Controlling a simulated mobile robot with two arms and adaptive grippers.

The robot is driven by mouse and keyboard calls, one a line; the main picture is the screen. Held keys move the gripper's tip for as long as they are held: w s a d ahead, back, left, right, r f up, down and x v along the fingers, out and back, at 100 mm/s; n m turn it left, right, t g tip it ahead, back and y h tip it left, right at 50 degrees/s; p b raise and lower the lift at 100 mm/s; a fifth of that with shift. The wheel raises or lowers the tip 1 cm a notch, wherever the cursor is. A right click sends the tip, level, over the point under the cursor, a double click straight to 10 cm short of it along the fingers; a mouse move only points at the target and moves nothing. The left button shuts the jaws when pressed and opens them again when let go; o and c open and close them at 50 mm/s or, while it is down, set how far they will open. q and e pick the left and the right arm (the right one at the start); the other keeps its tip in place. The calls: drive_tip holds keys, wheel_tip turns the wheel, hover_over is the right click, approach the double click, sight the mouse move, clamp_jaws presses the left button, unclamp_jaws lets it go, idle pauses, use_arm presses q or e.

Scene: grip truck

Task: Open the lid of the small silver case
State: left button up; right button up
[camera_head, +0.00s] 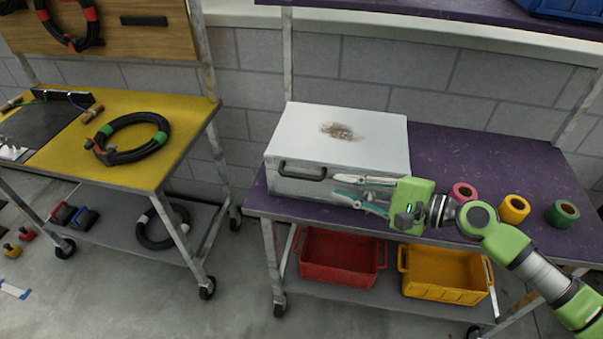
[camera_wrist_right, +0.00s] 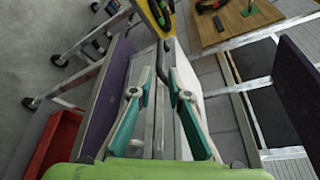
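The small silver case (camera_head: 340,137) sits shut on the purple table, with a brown smudge on its pale lid and a dark handle (camera_head: 302,170) on its front. My right gripper (camera_head: 335,187) is at the case's front, right of the handle, fingers pointing left and spread apart with nothing gripped. In the right wrist view, the open fingers (camera_wrist_right: 160,76) lie along the case's front, and the dark handle (camera_wrist_right: 165,48) shows beyond their tips. I cannot tell whether a finger touches the case. My left gripper is not in view.
Pink, yellow and green tape rolls (camera_head: 514,208) stand on the purple table (camera_head: 455,150) to the right. A red bin (camera_head: 340,257) and a yellow bin (camera_head: 446,275) sit on its lower shelf. A yellow table (camera_head: 90,165) with a coiled black hose stands left, across a gap.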

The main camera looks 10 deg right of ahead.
sight(308, 177)
drive_tip(key=p+x, duration=0.3)
drive_tip(key=x, duration=0.7)
drive_tip(key=shift+r, duration=0.1)
drive_tip(key=shift+x, duration=0.75)
clamp_jaws()
